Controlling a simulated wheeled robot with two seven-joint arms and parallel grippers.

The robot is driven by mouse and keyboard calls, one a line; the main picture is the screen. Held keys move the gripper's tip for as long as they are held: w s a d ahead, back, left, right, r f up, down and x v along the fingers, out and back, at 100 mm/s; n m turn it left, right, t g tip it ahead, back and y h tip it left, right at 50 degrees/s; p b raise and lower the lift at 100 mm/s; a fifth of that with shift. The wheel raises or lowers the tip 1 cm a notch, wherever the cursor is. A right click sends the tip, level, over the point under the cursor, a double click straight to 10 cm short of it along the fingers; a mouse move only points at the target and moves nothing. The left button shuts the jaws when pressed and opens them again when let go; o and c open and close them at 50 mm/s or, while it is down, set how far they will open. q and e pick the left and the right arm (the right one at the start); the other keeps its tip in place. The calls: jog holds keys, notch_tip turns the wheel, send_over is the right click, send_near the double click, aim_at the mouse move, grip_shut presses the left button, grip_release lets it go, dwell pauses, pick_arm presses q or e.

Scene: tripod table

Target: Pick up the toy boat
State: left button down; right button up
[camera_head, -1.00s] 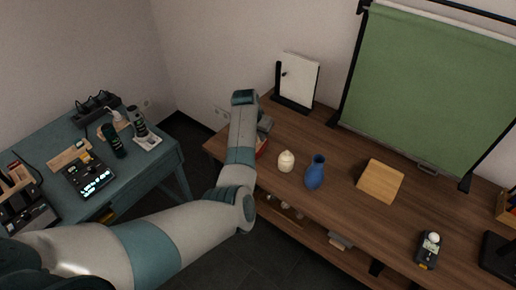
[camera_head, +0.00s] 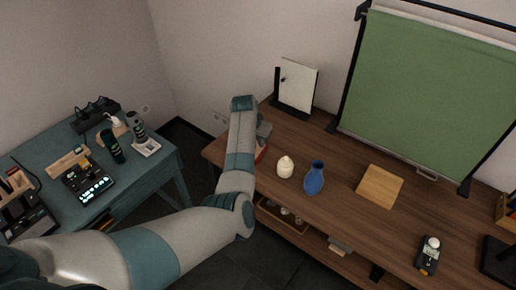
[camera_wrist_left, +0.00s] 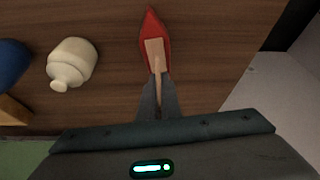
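The toy boat (camera_wrist_left: 147,32) has a red hull and a pale wooden cabin with a thin mast. It is over the brown table (camera_wrist_left: 215,60) in the left wrist view; I cannot tell whether it touches the top. In the head view only a bit of its red hull (camera_head: 261,154) shows beside my left forearm, which hides the rest. My left gripper (camera_wrist_left: 158,84) is at the boat's rear end, its two dark fingers close together on either side of the mast, seemingly shut on it. My right gripper is in neither view.
A cream jar (camera_head: 285,167) and a blue vase (camera_head: 314,180) stand right of the boat. A wooden block (camera_head: 380,186) and a small dark device (camera_head: 428,256) lie farther right. A framed white board (camera_head: 297,84) stands behind. A teal table (camera_head: 160,170) is at left.

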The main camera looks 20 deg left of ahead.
pick_arm(q)
jog(key=shift+r, duration=0.1)
